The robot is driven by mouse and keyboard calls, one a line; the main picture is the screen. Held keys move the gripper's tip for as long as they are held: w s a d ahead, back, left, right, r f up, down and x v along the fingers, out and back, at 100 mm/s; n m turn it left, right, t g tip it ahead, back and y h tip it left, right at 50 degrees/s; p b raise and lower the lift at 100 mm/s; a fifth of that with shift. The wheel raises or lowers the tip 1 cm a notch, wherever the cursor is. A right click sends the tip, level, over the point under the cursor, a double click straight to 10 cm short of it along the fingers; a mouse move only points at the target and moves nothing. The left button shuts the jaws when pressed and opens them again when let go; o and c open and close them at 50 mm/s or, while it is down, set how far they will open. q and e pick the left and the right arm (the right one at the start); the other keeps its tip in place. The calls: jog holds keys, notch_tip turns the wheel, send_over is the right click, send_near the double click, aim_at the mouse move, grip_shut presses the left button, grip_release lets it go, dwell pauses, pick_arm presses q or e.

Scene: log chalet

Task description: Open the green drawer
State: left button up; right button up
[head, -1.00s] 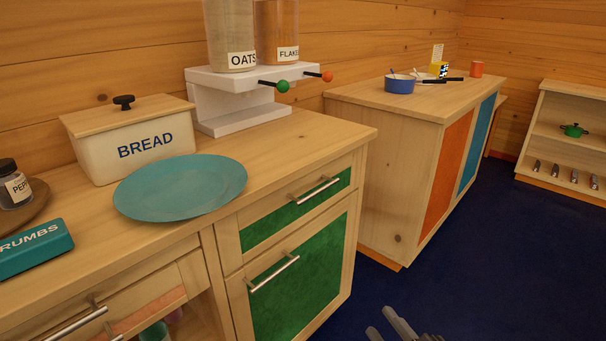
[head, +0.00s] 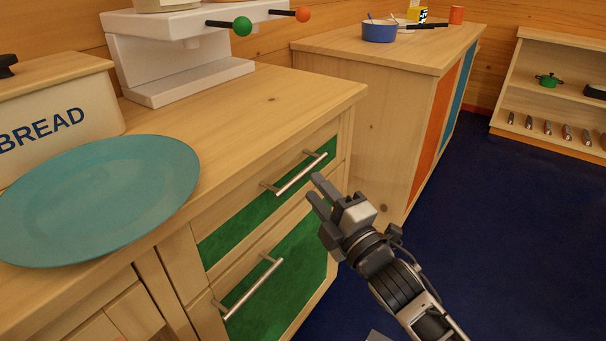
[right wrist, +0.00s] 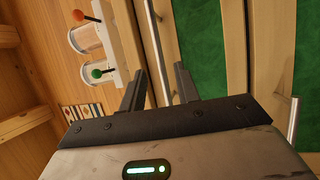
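The green drawer (head: 240,226) is the upper green front in the wooden counter. It is closed, with a silver bar handle (head: 294,175). My right gripper (head: 317,192) is open, just to the right of and in front of that handle in the head view. In the right wrist view the gripper (right wrist: 159,88) has its two fingers apart, and the drawer handle (right wrist: 157,50) runs into the space between the fingertips. I cannot tell whether they touch the bar. My left gripper is not in view.
A green door (head: 290,286) with its own bar handle (head: 250,287) sits below the drawer. A teal plate (head: 95,200), the bread box (head: 60,105) and a white dispenser (head: 185,65) stand on the counter. Blue floor (head: 480,220) is clear to the right.

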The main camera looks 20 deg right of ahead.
aim_at(303, 171)
jog(key=x, duration=0.5)
jog(key=shift+w+a, duration=0.1)
jog(key=shift+w, duration=0.3)
grip_shut()
